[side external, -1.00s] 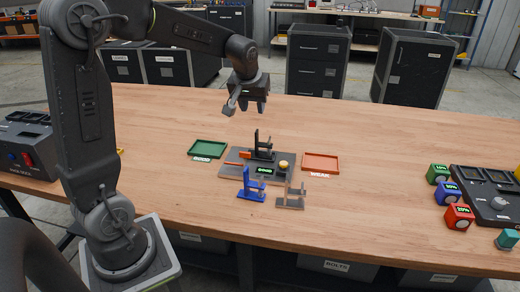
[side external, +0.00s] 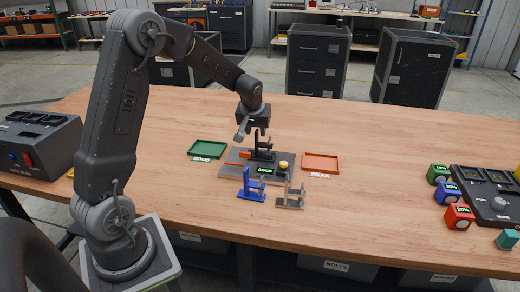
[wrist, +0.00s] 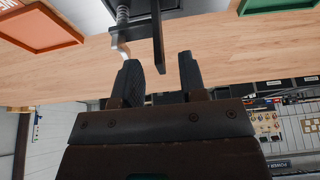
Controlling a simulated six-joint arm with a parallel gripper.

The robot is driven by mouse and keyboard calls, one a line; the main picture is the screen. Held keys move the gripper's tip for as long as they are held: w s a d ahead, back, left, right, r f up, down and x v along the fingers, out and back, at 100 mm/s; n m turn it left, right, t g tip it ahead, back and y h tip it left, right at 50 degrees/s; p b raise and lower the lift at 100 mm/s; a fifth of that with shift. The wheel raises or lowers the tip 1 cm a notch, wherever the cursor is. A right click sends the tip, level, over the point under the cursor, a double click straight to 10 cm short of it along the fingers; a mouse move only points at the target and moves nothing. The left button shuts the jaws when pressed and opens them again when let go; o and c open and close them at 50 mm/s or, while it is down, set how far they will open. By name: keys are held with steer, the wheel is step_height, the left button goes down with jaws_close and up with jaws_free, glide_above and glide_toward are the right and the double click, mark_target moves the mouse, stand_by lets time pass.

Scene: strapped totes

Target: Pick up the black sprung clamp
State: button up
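The black sprung clamp (side external: 262,151) stands upright on the grey test plate (side external: 228,173), behind a small lit display reading "GOOD". My gripper (side external: 252,130) is just above the clamp, pointing down, with its fingers apart. In the wrist view the two fingers of my gripper (wrist: 160,60) are open. The clamp's dark upright bar (wrist: 157,30) reaches down the picture, its end in line with the gap between the fingertips. The clamp's spring and a bent metal piece show left of the bar. No contact is visible.
A green tray (side external: 208,148) labelled GOOD lies left of the plate, an orange tray (side external: 321,162) labelled WEAK right. A blue clamp (side external: 250,187) and a grey-tan clamp (side external: 291,197) stand in front. Coloured blocks and a console (side external: 490,198) sit far right; the table between is clear.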

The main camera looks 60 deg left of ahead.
mark_target(261, 144)
steer(key=shift+x, duration=1.5)
steer(key=shift+r, duration=0.1)
steer(key=shift+c, duration=0.3)
jaws_close()
